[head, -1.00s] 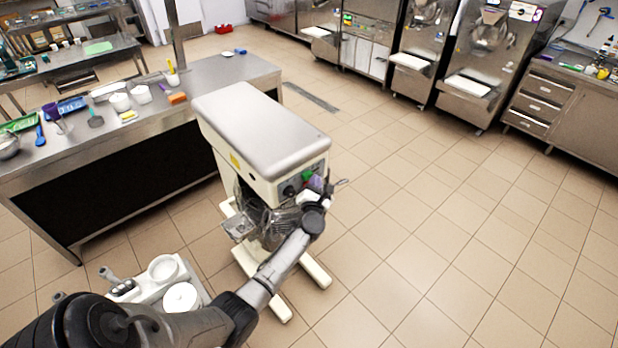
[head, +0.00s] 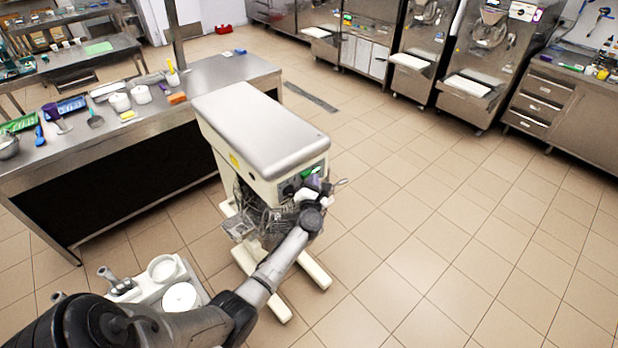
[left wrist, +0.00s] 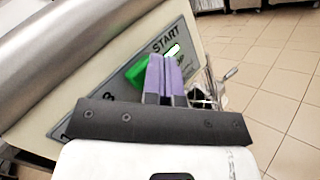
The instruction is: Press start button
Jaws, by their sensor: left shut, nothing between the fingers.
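The mixer (head: 260,130) is a large cream machine with a steel-grey top, standing on the floor in the middle of the head view. Its grey control panel (left wrist: 92,112) carries the word START and a green start button (left wrist: 136,74) in the left wrist view. My left gripper (head: 318,184) is at the panel in the head view. In the left wrist view its purple fingers (left wrist: 164,76) are closed together and overlap the right part of the green button. Whether they touch it I cannot tell. The right gripper is not in view.
A steel table (head: 110,135) with tubs and utensils stands left of the mixer. A white cart (head: 150,284) with round containers is at the lower left. Steel freezers (head: 490,60) line the back. The tiled floor on the right is clear.

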